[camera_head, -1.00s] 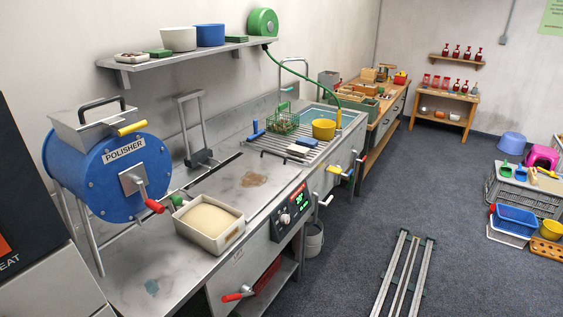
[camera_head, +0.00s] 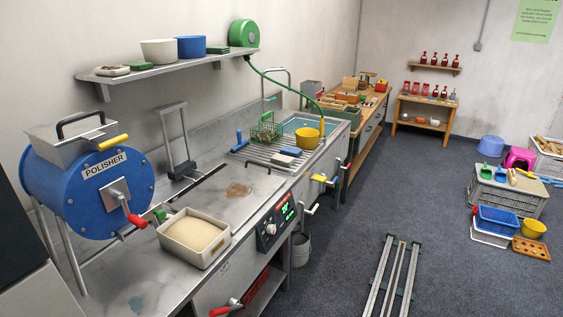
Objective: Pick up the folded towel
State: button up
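No thing in view is clearly a folded towel. A small flat blue-grey and white item (camera_head: 284,157) lies on the slatted drain rack (camera_head: 262,149) beside the sink; it may be folded cloth, but it is too small to tell. My gripper is not in view.
A yellow bowl (camera_head: 307,138) and a green wire basket (camera_head: 266,130) stand near the sink. The blue polisher (camera_head: 88,183) and a tray of pale grains (camera_head: 194,238) are on the near counter. Floor rails (camera_head: 394,279) lie right of the counter, with open carpet around them.

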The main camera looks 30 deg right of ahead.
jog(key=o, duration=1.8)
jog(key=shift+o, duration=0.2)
